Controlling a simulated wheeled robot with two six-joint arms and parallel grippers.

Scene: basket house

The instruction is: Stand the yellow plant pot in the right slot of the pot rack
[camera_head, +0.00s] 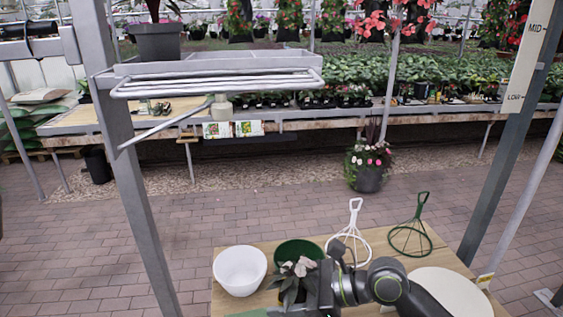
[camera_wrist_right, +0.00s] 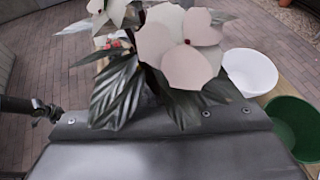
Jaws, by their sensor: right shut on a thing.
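The grey pot rack (camera_head: 220,68) is at the upper left in the head view. A dark pot (camera_head: 158,42) stands in its left part, and its right part looks empty. My right gripper (camera_head: 325,290) is low over the wooden table, far below the rack. It is shut on a potted plant with dark leaves (camera_head: 294,282). Pale flowers (camera_wrist_right: 180,45) and leaves of this plant fill the middle of the right wrist view. The plant's pot is hidden by the gripper and leaves, so I cannot see its colour. My left gripper is not in view.
On the table (camera_head: 232,302) are a white bowl-like pot (camera_head: 240,270), a green pot (camera_head: 300,248), a white wire stand (camera_head: 352,232), a green wire stand (camera_head: 410,238) and a round pale disc (camera_head: 450,293). A grey post (camera_head: 135,160) rises beside the rack.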

